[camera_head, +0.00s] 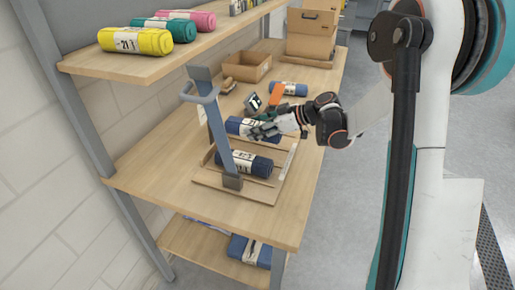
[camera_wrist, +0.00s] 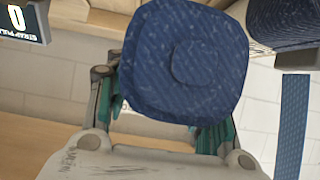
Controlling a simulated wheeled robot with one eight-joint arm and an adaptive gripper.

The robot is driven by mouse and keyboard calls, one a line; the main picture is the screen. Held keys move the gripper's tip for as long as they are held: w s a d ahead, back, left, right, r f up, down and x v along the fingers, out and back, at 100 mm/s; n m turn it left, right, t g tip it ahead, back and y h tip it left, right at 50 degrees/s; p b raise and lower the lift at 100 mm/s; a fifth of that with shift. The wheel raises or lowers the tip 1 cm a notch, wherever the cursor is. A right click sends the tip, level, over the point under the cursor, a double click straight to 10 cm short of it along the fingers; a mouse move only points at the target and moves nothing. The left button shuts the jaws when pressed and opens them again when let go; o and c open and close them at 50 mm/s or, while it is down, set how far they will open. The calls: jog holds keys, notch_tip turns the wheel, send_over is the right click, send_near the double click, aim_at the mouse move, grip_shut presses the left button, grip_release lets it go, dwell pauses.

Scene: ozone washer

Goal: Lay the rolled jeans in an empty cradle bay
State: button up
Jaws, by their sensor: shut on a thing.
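A wooden cradle (camera_head: 212,181) with bays split by rails lies on the workbench. One rolled pair of dark blue jeans with a pale label (camera_head: 250,164) lies in its near bay. My gripper (camera_head: 268,130) is shut on another rolled jeans (camera_head: 240,126), at the far part of the cradle. In the wrist view the held roll's round blue end (camera_wrist: 183,62) shows between the teal-lined fingers. I cannot tell whether the held roll touches the cradle. A second blue roll shows at the upper right of the wrist view (camera_wrist: 285,22).
A blue-grey post with a handle (camera_head: 216,125) stands at the cradle's left side. Behind are a small display (camera_head: 253,103), an orange item (camera_head: 276,94), another blue roll (camera_head: 290,89) and an open box (camera_head: 247,67). Yellow, green and pink rolls lie on the upper shelf (camera_head: 135,66).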

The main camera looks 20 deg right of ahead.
aim_at(282, 137)
notch_tip(282, 137, down, 7)
jog(key=shift+r+b, duration=0.1)
jog(key=shift+b, duration=0.9)
jog(key=o, duration=1.1)
jog(key=shift+c, duration=0.2)
jog(key=shift+r, duration=0.1)
jog(key=p+v, duration=0.3)
jog(key=v, duration=0.9)
